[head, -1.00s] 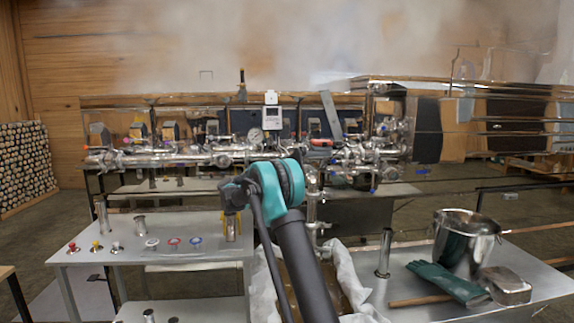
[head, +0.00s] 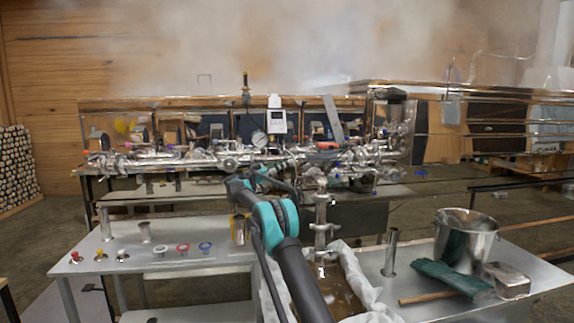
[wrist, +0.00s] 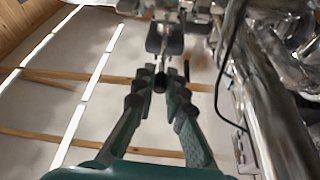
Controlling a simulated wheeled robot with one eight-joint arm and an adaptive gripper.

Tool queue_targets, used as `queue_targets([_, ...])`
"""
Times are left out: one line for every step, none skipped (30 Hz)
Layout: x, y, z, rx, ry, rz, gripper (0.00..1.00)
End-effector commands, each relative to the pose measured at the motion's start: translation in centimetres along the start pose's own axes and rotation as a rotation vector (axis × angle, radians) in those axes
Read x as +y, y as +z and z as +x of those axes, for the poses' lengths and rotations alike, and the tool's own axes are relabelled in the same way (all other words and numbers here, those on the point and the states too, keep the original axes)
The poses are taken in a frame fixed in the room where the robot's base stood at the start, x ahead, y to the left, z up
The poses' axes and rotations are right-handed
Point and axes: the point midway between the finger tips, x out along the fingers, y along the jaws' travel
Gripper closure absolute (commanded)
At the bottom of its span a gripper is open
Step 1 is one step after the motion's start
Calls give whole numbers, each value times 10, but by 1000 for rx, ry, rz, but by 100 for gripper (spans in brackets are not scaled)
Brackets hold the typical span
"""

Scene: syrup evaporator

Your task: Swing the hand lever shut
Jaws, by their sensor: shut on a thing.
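My gripper (wrist: 158,88) shows in the wrist view with its two green, dark-jointed fingers closed together around a small dark knob (wrist: 160,79). The knob appears to be the end of the hand lever; the rest of the lever is mostly hidden behind the fingertips and I cannot tell its angle. In the head view my arm reaches forward to the steel pipework (head: 210,153) of the evaporator. There my wrist and gripper are small and partly hidden, and I cannot make out the lever.
A thick shiny pipe (wrist: 268,95) runs close along the right of my gripper in the wrist view. A steel table (head: 200,258) with small fittings is at left. A bucket (head: 463,240) and green gloves (head: 450,277) lie on the right table. An upright pipe (head: 322,225) stands right of my arm.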

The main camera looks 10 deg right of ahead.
Motion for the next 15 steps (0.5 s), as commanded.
queue_targets([-1,-1,2,3,0,-1,100])
queue_targets([-1,-1,2,3,1,-1,100])
queue_targets([-1,-1,2,3,1,-1,100])
queue_targets([-1,-1,2,3,1,-1,100])
queue_targets([-1,-1,2,3,1,-1,100])
queue_targets([-1,-1,2,3,1,-1,100])
queue_targets([-2,-1,2,3,1,-1,100])
queue_targets([-2,-1,2,3,1,-1,100])
queue_targets([-2,-1,2,3,0,-1,100])
queue_targets([-2,-1,2,3,0,-1,100])
queue_targets([-2,-1,2,4,0,-1,100])
queue_targets([-2,-1,2,4,0,-1,100])
queue_targets([-2,-1,2,4,0,-1,87])
queue_targets([-2,-1,2,4,0,-1,84])
queue_targets([-2,-1,2,3,0,-1,79])
